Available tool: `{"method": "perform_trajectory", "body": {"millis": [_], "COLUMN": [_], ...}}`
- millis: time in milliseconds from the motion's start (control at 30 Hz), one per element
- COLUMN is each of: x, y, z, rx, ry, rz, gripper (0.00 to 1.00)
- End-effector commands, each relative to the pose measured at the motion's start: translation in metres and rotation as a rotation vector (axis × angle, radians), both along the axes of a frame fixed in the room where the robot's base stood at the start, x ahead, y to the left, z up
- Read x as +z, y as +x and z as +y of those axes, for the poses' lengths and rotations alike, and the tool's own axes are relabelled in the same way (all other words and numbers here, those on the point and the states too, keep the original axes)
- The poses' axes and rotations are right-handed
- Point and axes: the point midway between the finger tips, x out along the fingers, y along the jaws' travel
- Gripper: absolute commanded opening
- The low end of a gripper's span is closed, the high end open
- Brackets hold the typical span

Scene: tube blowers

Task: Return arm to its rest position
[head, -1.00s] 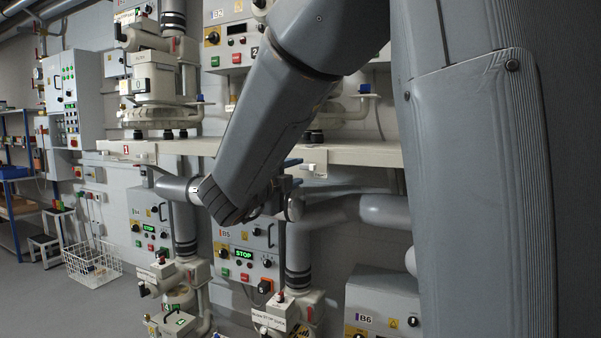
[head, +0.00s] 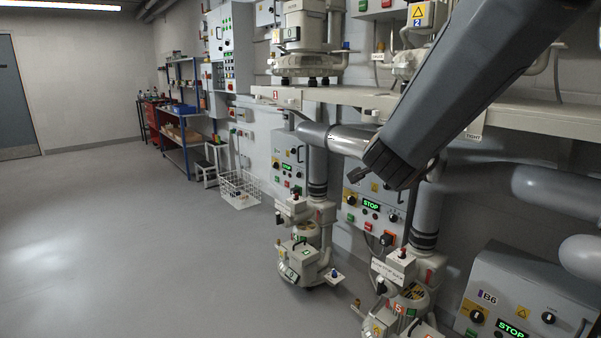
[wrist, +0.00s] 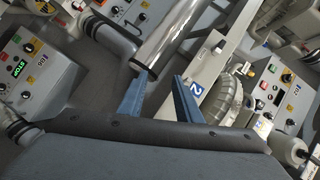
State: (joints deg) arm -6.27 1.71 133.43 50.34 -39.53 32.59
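My arm reaches down from the upper right in the head view, its dark grey forearm slanting to the lower left. My gripper (head: 360,175) shows small and partly hidden at its end, in front of the wall machines. In the wrist view its two blue fingers (wrist: 159,80) stand apart with nothing held between them. A grey pipe end (wrist: 152,58) lies beyond the fingertips; whether they touch it I cannot tell. A pale beam with a blue "2" tag (wrist: 196,88) is close beside the right finger.
A cream shelf (head: 345,97) runs along the wall behind my arm. Below it stand blower units (head: 303,262), control boxes (head: 372,205) and grey pipes (head: 555,195). A wire basket (head: 240,188) and blue racks (head: 178,130) stand farther back. The floor (head: 120,220) at left is clear.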

Motion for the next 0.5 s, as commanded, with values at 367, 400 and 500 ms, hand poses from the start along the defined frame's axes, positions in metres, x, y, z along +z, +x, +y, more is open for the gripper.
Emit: {"method": "perform_trajectory", "body": {"millis": [367, 400, 500], "x": [-0.145, -0.156, -0.174], "y": [-0.140, -0.165, -0.221], "z": [0.086, 0.086, 0.081], "rx": [0.827, 0.908, 1.082], "ry": [-0.348, -0.379, -0.441], "rz": [0.804, 0.887, 1.066], "gripper": [0.31, 0.31, 0.31]}}
